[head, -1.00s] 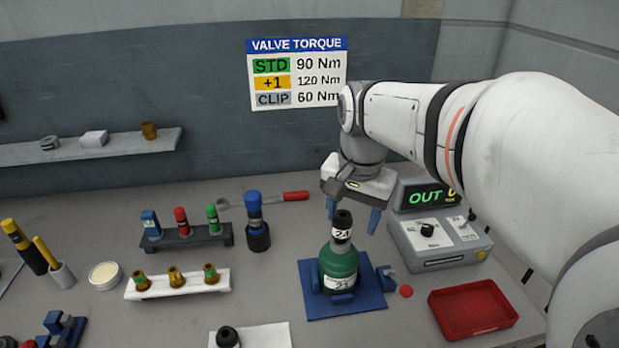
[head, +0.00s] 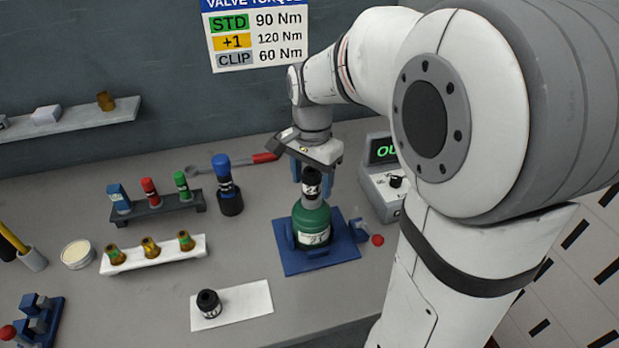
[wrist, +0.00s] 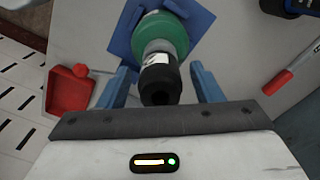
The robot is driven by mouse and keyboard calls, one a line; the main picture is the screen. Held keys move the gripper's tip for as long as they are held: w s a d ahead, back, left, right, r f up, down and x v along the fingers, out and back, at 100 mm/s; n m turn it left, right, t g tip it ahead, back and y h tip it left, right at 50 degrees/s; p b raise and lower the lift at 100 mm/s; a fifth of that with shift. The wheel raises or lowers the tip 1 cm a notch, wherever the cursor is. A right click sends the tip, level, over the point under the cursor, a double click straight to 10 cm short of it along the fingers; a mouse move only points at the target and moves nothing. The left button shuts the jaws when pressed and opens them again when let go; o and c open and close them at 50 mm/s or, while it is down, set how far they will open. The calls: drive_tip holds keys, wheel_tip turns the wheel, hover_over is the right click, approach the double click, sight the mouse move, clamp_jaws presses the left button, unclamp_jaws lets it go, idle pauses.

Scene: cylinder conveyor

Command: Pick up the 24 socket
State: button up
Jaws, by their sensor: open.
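A black socket with a white label (head: 312,188) stands upright on top of the green cylinder (head: 311,222), which is held on a blue base plate (head: 335,257). Its label reads 24 in the earlier head view. My gripper (head: 310,172) is open, with its blue fingers beside the socket's upper part. In the wrist view my gripper (wrist: 164,86) has one finger on each side of the socket (wrist: 159,80), with gaps on both sides. A second black socket (head: 208,303) stands on a white sheet (head: 246,299); its label is too small to read surely.
A dark rack (head: 160,214) with several coloured items and a white rack (head: 155,254) with brass fittings stand left. A grey control box (head: 385,193) is right. The red tray (wrist: 70,88) shows in the wrist view.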

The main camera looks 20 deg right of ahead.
drive_tip(key=c, duration=1.1)
